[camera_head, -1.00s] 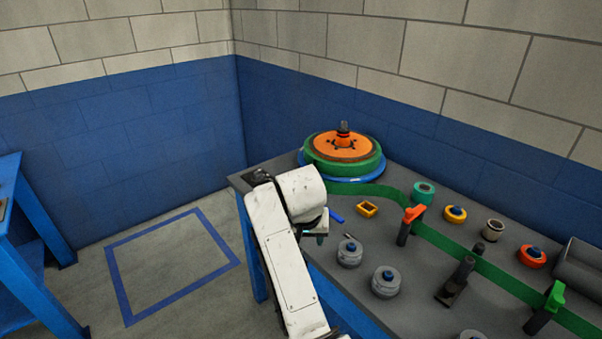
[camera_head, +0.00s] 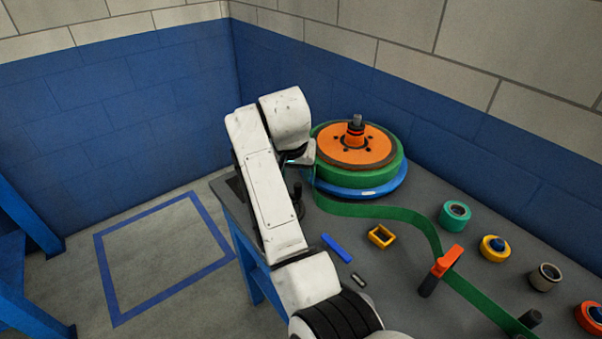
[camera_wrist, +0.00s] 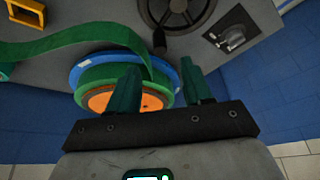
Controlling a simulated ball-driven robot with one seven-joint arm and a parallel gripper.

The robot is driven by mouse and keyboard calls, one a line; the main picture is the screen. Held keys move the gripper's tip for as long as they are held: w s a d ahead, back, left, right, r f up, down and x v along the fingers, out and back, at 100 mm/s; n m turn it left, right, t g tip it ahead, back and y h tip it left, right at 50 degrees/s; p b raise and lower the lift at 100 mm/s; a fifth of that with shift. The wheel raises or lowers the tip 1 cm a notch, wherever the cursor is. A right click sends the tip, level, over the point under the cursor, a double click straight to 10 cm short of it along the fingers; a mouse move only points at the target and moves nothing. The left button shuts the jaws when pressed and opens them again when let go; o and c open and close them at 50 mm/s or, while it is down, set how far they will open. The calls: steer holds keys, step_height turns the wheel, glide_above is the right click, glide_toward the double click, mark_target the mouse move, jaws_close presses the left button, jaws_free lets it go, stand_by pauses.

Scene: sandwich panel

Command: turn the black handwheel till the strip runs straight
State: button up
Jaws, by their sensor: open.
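The black handwheel (camera_wrist: 178,20) is partly in view at the top of the wrist view, with spokes and a knob-like handle (camera_wrist: 159,42). In the head view my arm hides most of that corner. The green strip (camera_head: 370,211) leaves the green reel (camera_head: 385,168) and bends in a curve past the orange-topped post (camera_head: 446,262); it also shows in the wrist view (camera_wrist: 70,44). My gripper (camera_wrist: 158,66) has its two green fingers apart and empty. In the wrist view they overlap the reel, with the handwheel apart beyond the fingertips.
A grey panel with a lever-like knob (camera_wrist: 231,37) sits beside the handwheel. A yellow square frame (camera_head: 381,237) and a blue bar (camera_head: 336,248) lie on the grey bench top. Several coloured rollers stand along the right. Blue walls stand behind the bench.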

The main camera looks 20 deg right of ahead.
mark_target(298, 186)
steer(key=x, duration=1.1)
steer(key=shift+w+d+r, duration=0.1)
steer(key=shift+w+r, duration=0.05)
steer(key=shift+w, duration=0.05)
jaws_close()
